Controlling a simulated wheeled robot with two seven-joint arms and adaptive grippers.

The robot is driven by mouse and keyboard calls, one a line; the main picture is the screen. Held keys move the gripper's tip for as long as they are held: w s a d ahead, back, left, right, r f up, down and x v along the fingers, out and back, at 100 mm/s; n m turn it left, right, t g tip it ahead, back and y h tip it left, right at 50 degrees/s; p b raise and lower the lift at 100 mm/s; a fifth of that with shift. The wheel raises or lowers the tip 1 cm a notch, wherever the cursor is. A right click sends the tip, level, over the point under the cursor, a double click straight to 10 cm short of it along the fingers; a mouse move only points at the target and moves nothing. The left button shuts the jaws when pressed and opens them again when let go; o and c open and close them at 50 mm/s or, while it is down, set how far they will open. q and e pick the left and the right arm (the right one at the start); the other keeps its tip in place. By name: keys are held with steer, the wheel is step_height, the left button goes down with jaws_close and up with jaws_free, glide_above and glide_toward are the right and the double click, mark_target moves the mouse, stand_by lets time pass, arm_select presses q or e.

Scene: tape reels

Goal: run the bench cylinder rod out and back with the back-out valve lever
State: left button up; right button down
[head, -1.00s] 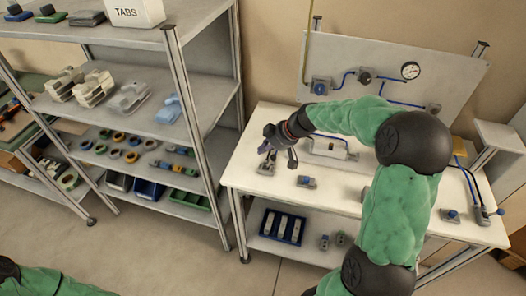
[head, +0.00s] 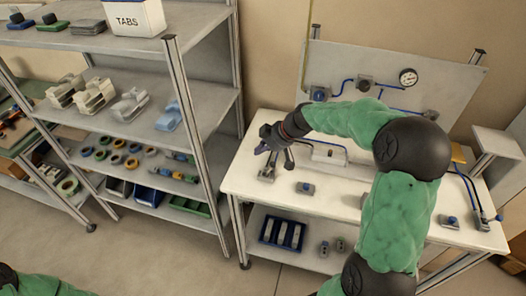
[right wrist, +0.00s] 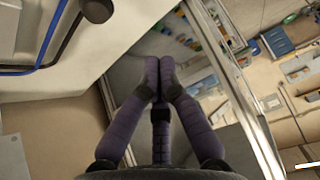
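My right gripper (head: 275,156) hangs over the left end of the white bench, its fingers spread apart in the head view. In the right wrist view two purple fingers (right wrist: 158,75) lie side by side, with a third finger (right wrist: 160,130) apart from them. Nothing shows held. A small grey valve unit (head: 267,175) with an upright stick sits just below the gripper; whether the fingers touch the stick I cannot tell. The pale cylinder block (head: 329,154) with a blue hose lies to the right. Another lever unit (head: 497,216) stands at the bench's far right. My left gripper is not visible.
A back panel (head: 450,82) carries a gauge (head: 408,77), knobs and blue hoses. A button unit (head: 305,188) sits near the bench's front edge. A blue tray (head: 282,232) lies below the bench.

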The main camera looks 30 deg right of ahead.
steer(key=p+v, duration=0.1)
steer(key=v, duration=0.8)
steer(key=shift+w+d+r, duration=0.15)
steer(key=shift+w+r, duration=0.15)
